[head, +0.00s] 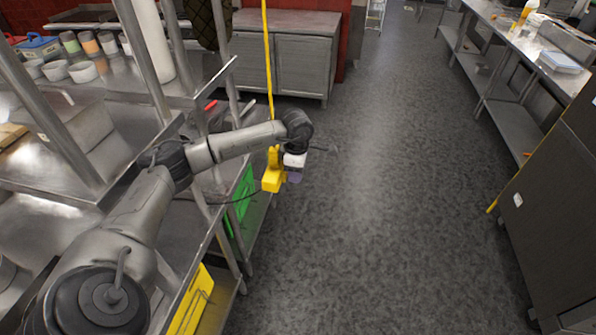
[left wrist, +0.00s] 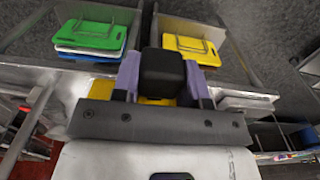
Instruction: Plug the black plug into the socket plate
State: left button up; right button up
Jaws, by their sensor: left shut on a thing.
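My left gripper (head: 294,174) is at the end of my outstretched arm in the head view, above the aisle edge of the steel counter. In the left wrist view its purple fingers are shut on the black plug (left wrist: 162,72), a dark block between them. A yellow box (head: 272,178), seemingly the socket plate's housing, hangs on a yellow cord right beside the gripper in the head view. Its socket face is not visible, and I cannot tell whether plug and box touch. A bit of yellow shows behind the fingers in the wrist view. My right gripper is not in view.
A thin black cable (head: 232,202) runs from the counter side toward the gripper. Green (head: 243,194) and yellow (head: 193,300) boards stand on the lower shelves. Steel posts rise close to my arm. The grey floor (head: 380,190) to the right is clear.

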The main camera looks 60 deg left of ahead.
pick_arm(q)
jog(key=shift+s+a, duration=0.15)
dwell(0.4)
dwell(0.4)
jog(key=shift+w+d, duration=0.2)
jog(key=shift+w+d, duration=0.5)
jog(key=shift+w, duration=0.1)
